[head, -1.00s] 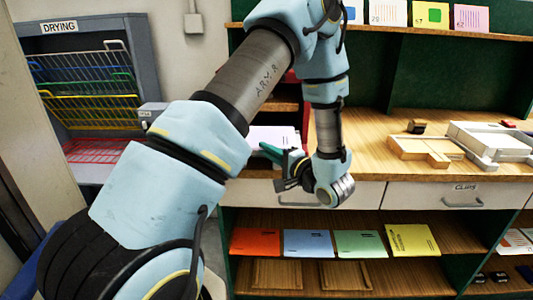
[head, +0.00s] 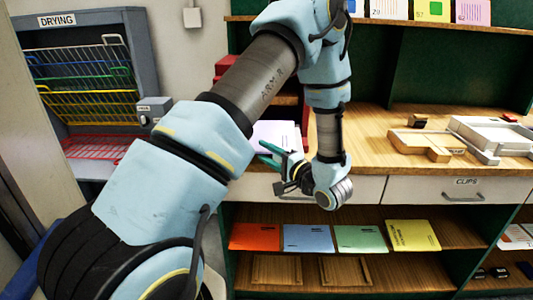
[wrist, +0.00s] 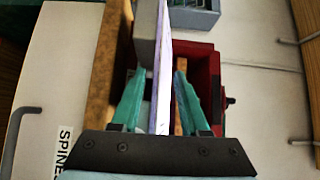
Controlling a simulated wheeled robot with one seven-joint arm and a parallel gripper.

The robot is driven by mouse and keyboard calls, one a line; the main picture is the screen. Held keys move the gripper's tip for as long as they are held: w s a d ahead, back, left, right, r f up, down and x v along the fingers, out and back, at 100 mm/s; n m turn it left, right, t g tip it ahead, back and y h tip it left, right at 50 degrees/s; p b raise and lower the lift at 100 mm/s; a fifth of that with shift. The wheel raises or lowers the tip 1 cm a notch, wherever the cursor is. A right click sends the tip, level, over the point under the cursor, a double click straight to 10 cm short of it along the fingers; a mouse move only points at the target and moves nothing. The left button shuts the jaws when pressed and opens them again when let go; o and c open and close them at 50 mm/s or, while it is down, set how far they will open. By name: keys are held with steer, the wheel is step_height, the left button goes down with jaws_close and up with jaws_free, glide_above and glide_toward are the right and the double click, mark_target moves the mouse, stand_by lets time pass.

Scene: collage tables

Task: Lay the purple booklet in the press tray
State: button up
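The purple booklet shows as a pale lilac sheet (head: 278,133) beyond my gripper in the head view. In the wrist view the booklet (wrist: 162,60) is edge-on, a thin strip running out between the teal fingers. My gripper (head: 268,154) is held in front of the counter; in the wrist view its fingers (wrist: 160,90) stand either side of the booklet and appear closed on it. A red object with a dark knob (wrist: 213,85) lies beyond the fingers in the wrist view. I cannot tell whether it belongs to the press tray.
A wooden tray (head: 440,155) and a pale grey tray (head: 479,154) stand on the counter at right. Orange (head: 255,237), blue (head: 308,238), green (head: 360,240) and yellow (head: 413,235) booklets lie on the shelf below. The drying rack (head: 90,105) stands at left.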

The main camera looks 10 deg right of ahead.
steer(key=b+v, duration=0.3)
steer(key=v, duration=0.7)
steer(key=shift+s+d, duration=0.2)
steer(key=shift+s, duration=0.15)
steer(key=shift+c, duration=0.3)
